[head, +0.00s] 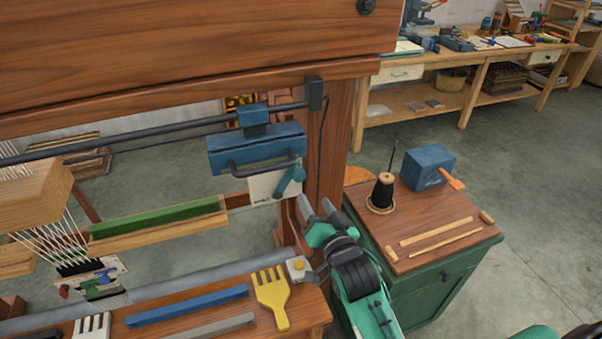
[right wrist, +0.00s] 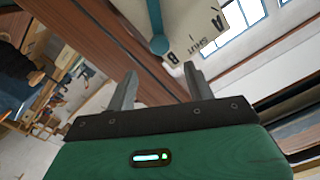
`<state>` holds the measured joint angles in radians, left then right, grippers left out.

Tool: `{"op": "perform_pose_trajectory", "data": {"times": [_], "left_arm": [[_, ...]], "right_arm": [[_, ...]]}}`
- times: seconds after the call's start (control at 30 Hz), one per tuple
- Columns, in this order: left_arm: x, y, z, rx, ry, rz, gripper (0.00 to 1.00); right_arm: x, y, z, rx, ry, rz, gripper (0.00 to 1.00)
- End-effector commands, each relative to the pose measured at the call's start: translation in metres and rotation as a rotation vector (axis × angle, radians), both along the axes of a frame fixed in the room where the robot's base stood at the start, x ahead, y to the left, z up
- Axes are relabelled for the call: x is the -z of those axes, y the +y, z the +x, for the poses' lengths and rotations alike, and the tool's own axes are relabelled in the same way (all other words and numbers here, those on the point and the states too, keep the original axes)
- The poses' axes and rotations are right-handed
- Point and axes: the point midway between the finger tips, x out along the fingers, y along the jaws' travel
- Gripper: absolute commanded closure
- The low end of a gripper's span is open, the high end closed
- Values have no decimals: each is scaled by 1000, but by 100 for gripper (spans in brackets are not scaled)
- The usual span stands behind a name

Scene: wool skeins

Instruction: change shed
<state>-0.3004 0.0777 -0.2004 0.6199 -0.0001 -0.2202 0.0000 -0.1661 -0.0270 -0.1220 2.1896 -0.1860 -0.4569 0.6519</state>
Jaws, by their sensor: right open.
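A teal lever (head: 290,182) sits on a white plate (head: 261,187) under the blue housing (head: 257,152) on the loom's right side. In the head view the lever slants up to the right. The right wrist view shows the lever (right wrist: 156,22) and the plate (right wrist: 198,28) with the letter A and the word SHUT. My right gripper (head: 318,208) is open and empty, just below and right of the lever, apart from it in the head view. Its two fingers (right wrist: 160,76) stand apart below the lever in the wrist view. My left gripper is not in view.
The loom's wooden upright (head: 330,150) stands close behind my right gripper. A green cabinet (head: 420,285) to the right bears a black spool (head: 383,190) and a blue box (head: 428,167). A yellow comb (head: 271,295) lies on the front bench.

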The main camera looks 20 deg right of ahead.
Motion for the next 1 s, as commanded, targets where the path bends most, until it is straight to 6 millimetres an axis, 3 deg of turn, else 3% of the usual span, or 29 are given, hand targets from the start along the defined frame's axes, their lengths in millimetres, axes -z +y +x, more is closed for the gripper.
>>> {"op": "perform_pose_trajectory", "data": {"times": [0.5, 0.7, 1.0], "left_arm": [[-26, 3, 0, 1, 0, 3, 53], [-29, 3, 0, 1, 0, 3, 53], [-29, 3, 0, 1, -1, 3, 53]], "right_arm": [[-2, 3, 93, 0, 2, -2, 47], [0, 4, 111, -1, 4, -1, 47], [1, 4, 115, -1, 3, -1, 47]]}}
